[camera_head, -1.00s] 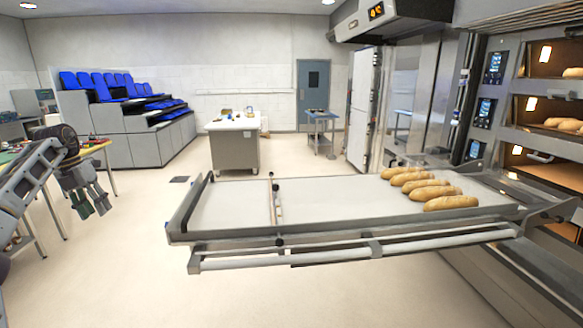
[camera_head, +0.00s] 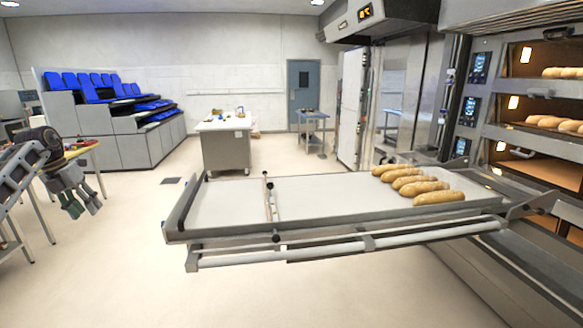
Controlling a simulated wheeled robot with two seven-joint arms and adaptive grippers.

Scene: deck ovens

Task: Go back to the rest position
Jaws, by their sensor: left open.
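My left gripper (camera_head: 82,205) hangs at the left side of the view, pointing down, with its fingers apart and nothing between them. It is well to the left of the loader tray (camera_head: 225,204) and apart from it. My right gripper is not in view. Several baked loaves (camera_head: 438,197) lie side by side at the right end of the loader tray, near the oven.
The deck oven (camera_head: 478,110) stands at the right, with loaves on its upper decks (camera_head: 556,123). A table is behind my left arm. A white worktable (camera_head: 223,124) and a blue door (camera_head: 303,90) are at the back. The floor (camera_head: 120,270) left of the tray is clear.

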